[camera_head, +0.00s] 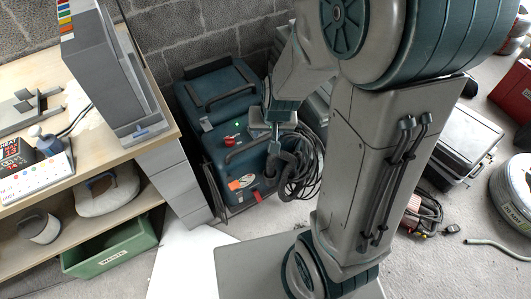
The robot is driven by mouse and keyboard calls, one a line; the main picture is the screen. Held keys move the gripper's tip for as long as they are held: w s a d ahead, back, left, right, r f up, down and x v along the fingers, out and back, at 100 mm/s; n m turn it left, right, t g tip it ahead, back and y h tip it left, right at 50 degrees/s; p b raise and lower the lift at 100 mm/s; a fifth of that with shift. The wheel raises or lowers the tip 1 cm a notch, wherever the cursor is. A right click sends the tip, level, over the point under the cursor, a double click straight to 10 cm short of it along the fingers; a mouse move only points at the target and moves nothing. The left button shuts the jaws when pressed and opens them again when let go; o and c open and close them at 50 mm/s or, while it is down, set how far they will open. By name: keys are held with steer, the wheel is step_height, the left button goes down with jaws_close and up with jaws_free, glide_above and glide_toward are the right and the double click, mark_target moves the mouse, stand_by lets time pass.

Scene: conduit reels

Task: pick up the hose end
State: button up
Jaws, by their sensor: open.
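A dark ribbed hose (285,165) with coiled loops hangs at the front right of a teal machine (228,148); I cannot make out its free end. On the far right, a pale green hose piece (492,244) lies on the floor by a grey-white conduit reel (513,192), its tip pointing left. I cannot tell which is the hose end meant. My gripper (274,133) is open, pointing down in front of the teal machine, above the dark hose in the picture. Its fingers are small here, and I cannot tell whether they touch the hose.
A wooden workbench (150,98) stands on the left, with a grey cabinet (100,75) on top and a green bin (110,246) beneath. A grey case (462,140) and a red box (512,92) are at the right. Bare floor lies at lower right.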

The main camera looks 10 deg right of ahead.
steer(key=m+h+b, duration=0.1)
steer(key=h+b, duration=0.1)
steer(key=b, duration=0.5)
glide_toward(270, 165)
steer(key=f, duration=0.1)
steer(key=f+b, duration=0.1)
steer(key=f, duration=0.1)
steer(key=f+b, duration=0.1)
steer(key=shift+w+d+f, duration=0.15)
steer(key=shift+d, duration=0.1)
steer(key=shift+w+b+x, duration=0.2)
steer(key=shift+b+x, duration=0.45)
steer(key=shift+x, duration=0.9)
steer(key=shift+w+b+x, duration=0.2)
steer(key=shift+b+x, duration=0.4)
steer(key=shift+x, duration=0.95)
steer(key=shift+r+t, duration=0.25)
steer(key=shift+t, duration=0.05)
steer(key=c, duration=0.7)
